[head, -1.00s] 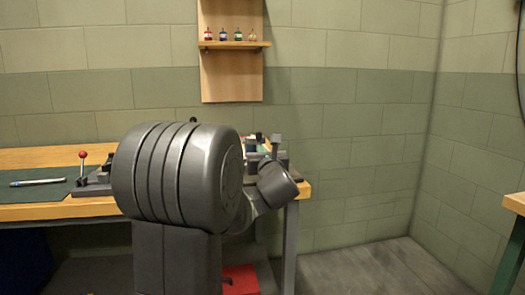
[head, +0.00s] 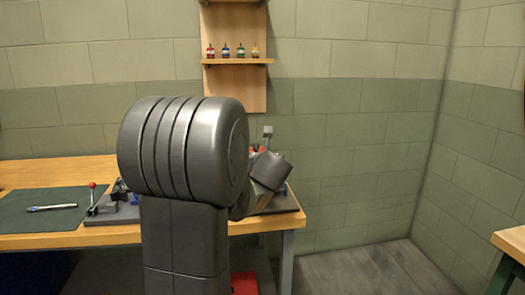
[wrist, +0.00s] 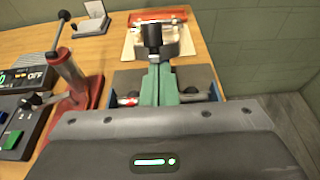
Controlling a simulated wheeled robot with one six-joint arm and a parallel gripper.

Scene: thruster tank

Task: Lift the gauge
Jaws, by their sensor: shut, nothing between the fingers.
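My gripper (wrist: 157,82) shows in the wrist view as two green fingers lying close together, shut and empty. An upright black cylinder (wrist: 153,36) shows just beyond the fingertips; I cannot tell whether they touch. It stands in front of a pale metal device (wrist: 176,42) at the bench's far end. I cannot tell for certain which thing is the gauge. In the head view my arm hides much of the bench's right end and my fingers.
A red-based lever stand (wrist: 82,95) is left of my gripper. A shelf (head: 237,61) of small bottles hangs on the wall.

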